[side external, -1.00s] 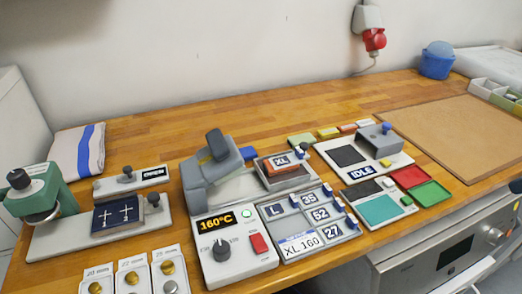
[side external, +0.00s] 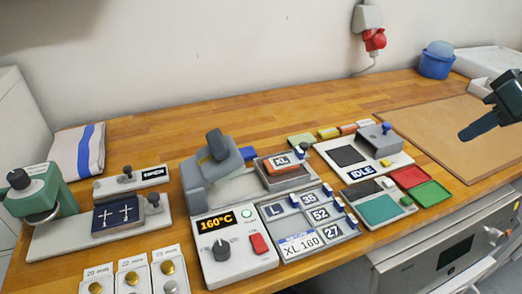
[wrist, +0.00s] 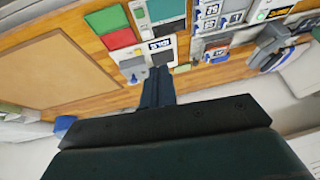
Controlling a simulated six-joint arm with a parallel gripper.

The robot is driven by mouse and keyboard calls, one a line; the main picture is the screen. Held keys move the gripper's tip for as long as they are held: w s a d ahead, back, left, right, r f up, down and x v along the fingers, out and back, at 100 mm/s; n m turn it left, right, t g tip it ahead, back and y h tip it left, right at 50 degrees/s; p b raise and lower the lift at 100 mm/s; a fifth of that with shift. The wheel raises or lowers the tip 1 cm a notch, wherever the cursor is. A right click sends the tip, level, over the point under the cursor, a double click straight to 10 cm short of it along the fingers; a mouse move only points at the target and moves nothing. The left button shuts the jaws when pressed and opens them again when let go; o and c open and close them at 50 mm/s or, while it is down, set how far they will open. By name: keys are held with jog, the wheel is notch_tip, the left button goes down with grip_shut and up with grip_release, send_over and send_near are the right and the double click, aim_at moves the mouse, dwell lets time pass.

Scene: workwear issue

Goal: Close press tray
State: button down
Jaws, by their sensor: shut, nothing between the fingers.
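The press (side external: 212,160) stands mid-bench, its head up and its display reading 160°C. Its tray (side external: 285,179) is out to the right of the head, with a reddish piece and a label XL (side external: 283,160) on it. A blue knob (side external: 302,153) stands at the tray's right end. In the wrist view the XL label (wrist: 218,54) shows small and upside down. My gripper (side external: 466,135) is at the far right, above the brown mat, well apart from the tray. Its fingers (wrist: 158,73) are together and hold nothing.
Between the press and my gripper are a device marked IDLE (side external: 362,171) with a blue knob, and red (side external: 408,177) and green (side external: 431,193) trays. Bare wood lies behind the press.

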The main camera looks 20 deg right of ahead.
jog(key=w+a+f+y, duration=0.1)
jog(key=w+f, duration=0.2)
jog(key=w, duration=0.5)
jog(key=w+f+y, duration=0.1)
jog(key=w+f, duration=0.2)
jog(key=w, duration=0.4)
jog(key=w+a+f+m+y, duration=0.1)
jog(key=w+f, duration=0.2)
jog(key=w, duration=0.5)
jog(key=shift+w+a+f+y, duration=0.3)
jog(key=shift+w, duration=0.05)
jog(key=shift+f, duration=0.1)
jog(key=x, duration=1)
jog(key=shift+s+f, duration=0.1)
jog(key=shift+a, duration=1.2)
jog(key=shift+w+a+f, duration=0.15)
jog(key=shift+w+a, duration=0.15)
jog(key=shift+a, duration=0.45)
send_near(260, 161)
jog(key=x, duration=0.5)
jog(key=shift+w+d, duration=0.1)
jog(key=shift+d, duration=0.05)
